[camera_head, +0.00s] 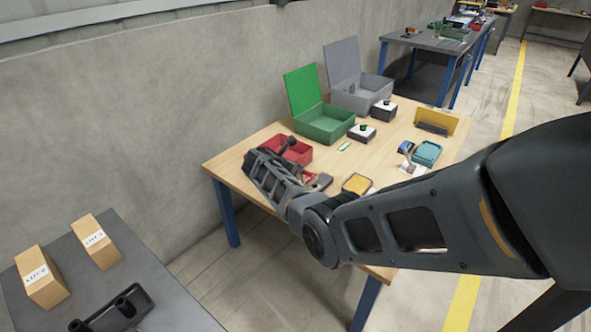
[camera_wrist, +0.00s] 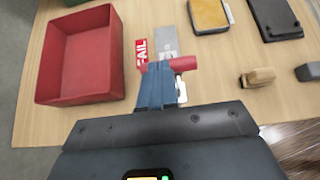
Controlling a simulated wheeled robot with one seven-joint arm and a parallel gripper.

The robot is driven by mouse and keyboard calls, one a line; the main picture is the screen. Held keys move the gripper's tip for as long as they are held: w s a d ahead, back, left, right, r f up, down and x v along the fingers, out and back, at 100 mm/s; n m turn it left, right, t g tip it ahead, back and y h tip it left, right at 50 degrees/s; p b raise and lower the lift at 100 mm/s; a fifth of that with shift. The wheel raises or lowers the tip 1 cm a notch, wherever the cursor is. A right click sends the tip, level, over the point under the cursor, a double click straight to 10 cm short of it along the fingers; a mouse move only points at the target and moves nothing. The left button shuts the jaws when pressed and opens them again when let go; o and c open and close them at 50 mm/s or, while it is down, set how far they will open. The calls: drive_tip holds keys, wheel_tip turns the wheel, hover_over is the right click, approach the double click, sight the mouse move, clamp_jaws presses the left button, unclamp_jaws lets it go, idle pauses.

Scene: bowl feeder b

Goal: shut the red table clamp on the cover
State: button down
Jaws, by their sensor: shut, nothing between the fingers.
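The red table clamp shows in the wrist view as a short red handle (camera_wrist: 183,63) with bright metal parts just below it. A flat grey metal piece (camera_wrist: 167,42) lies above the handle; I cannot tell whether it is the cover or part of the clamp. My gripper (camera_wrist: 163,68) appears as narrow blue fingers, shut with nothing between them, beside the left end of the handle. They hide part of the clamp, and I cannot tell if they touch it. In the head view a small red part (camera_head: 310,177) shows beside my arm; the rest is hidden.
An open red box (camera_wrist: 80,55) stands close on the left, with a red FAIL label (camera_wrist: 142,52) beside it. A yellow-topped tray (camera_wrist: 209,14), a dark case (camera_wrist: 275,17) and a wooden block (camera_wrist: 258,77) lie to the right. Green (camera_head: 325,123) and grey boxes stand farther back.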

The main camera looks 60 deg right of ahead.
idle(0.3)
drive_tip(key=d+r+p+v, duration=0.1)
drive_tip(key=p+v, duration=0.2)
drive_tip(key=v, duration=1)
drive_tip(key=shift+r, duration=0.25)
